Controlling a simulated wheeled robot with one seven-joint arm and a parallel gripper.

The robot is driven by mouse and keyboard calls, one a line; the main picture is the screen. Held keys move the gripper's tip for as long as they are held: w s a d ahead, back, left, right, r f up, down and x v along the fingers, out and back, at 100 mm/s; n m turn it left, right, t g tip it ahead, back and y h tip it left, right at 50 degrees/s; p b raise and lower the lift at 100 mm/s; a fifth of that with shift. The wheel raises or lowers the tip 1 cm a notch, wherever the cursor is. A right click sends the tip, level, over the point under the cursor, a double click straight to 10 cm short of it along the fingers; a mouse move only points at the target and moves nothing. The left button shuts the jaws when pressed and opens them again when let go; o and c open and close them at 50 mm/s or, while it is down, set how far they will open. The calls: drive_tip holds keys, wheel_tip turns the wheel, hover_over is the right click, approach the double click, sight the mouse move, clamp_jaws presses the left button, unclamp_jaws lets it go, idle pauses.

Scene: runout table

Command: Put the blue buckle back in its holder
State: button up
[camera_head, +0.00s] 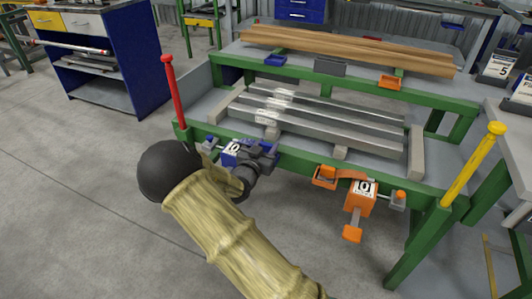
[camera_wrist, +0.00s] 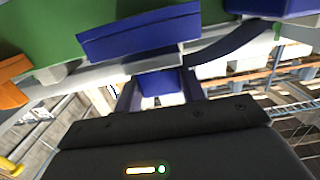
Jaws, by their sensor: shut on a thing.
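My gripper (camera_head: 262,158) is at the green front rail, left of the table's middle. In the wrist view my gripper (camera_wrist: 159,95) has its two dark fingers shut on a blue part, the blue buckle (camera_wrist: 160,82). A dark strap (camera_wrist: 232,43) runs from near the buckle to the right. A long blue block (camera_wrist: 140,32) stands against the green rail just beyond the fingers. In the head view a blue part with a white number label (camera_head: 233,152) shows beside my gripper, partly hidden by it. I cannot tell whether the buckle is seated or apart from its holder.
An orange set with a labelled block (camera_head: 360,198) hangs on the same rail to the right. A red post (camera_head: 170,95) and a yellow post (camera_head: 474,165) stand at the table's corners. Metal bars (camera_head: 330,122) lie on the table behind the rail. The floor in front is clear.

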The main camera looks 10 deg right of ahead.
drive_tip(key=shift+f, duration=1)
drive_tip(key=shift+f, duration=0.2)
drive_tip(key=o, duration=1.1)
